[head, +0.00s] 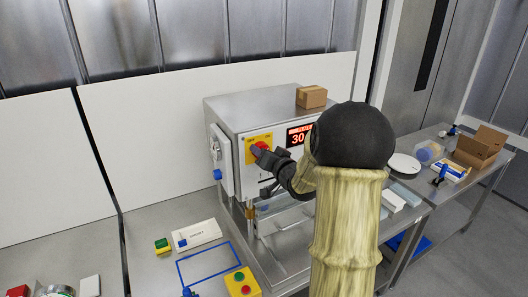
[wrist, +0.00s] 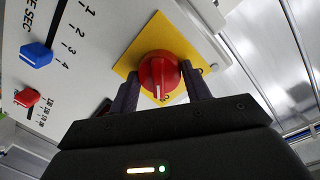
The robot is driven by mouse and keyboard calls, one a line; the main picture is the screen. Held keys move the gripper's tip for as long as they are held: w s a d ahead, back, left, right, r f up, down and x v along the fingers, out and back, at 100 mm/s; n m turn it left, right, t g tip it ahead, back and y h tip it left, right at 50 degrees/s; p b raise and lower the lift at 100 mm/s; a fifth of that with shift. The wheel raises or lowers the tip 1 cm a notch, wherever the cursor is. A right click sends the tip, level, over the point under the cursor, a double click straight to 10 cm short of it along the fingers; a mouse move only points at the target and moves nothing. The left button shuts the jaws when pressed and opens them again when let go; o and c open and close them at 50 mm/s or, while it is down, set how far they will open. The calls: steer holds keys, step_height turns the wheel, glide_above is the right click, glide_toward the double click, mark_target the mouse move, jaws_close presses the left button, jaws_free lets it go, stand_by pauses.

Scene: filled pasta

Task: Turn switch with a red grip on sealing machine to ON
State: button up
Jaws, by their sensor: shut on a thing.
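The red grip switch (wrist: 158,72) sits on a yellow plate (wrist: 133,57) on the front panel of the sealing machine (head: 225,112). In the wrist view, the two fingers of my gripper (wrist: 160,80) stand on either side of the red grip and are shut on it. A white line on the grip points toward my gripper, close to small dark letters that look like ON. In the head view, my gripper (head: 263,154) reaches the yellow plate (head: 251,157) and partly covers the red grip (head: 262,145). My arm hides the machine's right side.
A blue knob (wrist: 36,55) and a red knob (wrist: 27,97) are on the same panel. A small cardboard box (head: 311,97) is on top of the machine. A button box (head: 241,283) and a white labelled block (head: 197,235) are on the table in front.

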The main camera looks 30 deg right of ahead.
stand_by(0.4)
steer(key=o, duration=1)
steer(key=shift+c, duration=0.2)
steer(key=s+r+b, duration=0.2)
steer(key=s+b, duration=0.2)
steer(key=s, duration=1.3)
steer(key=shift+s+d, duration=0.15)
steer(key=shift+d, duration=0.2)
steer(key=shift+f, duration=0.1)
